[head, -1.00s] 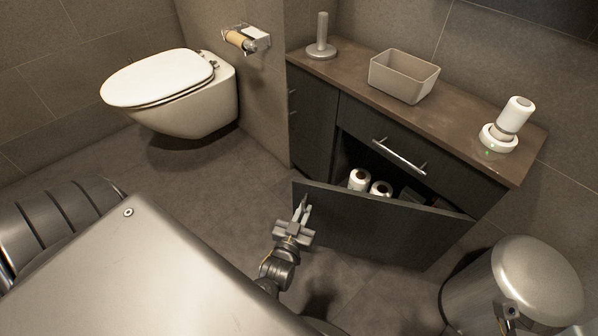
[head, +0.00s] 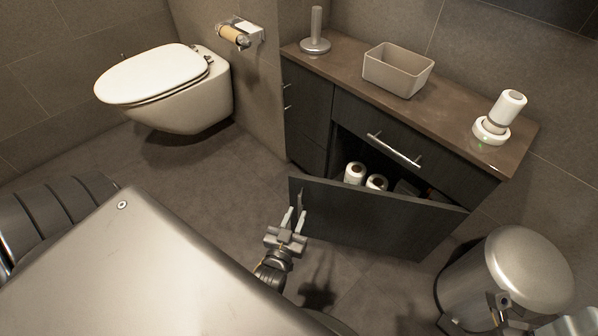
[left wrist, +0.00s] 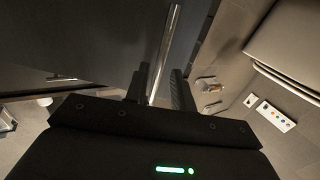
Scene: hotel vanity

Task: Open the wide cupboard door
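The wide cupboard door (head: 365,222) is dark and stands partly open below the drawer. Its free edge is at the left, swung out from the cabinet. A slim upright metal handle (head: 300,199) is near that edge; in the left wrist view the handle (left wrist: 168,48) runs between my fingers. My left gripper (head: 294,218) is open at the handle, with gaps beside the bar in the left wrist view (left wrist: 160,88). Parts of my right gripper (head: 503,312) show at the bottom right by the bin; its finger state is unclear.
White rolls (head: 355,173) stand inside the cupboard. The drawer handle (head: 393,149) juts out above the door. A metal bin (head: 510,275) stands to the right of the door. The toilet (head: 175,95) is at the left. Floor between toilet and door is clear.

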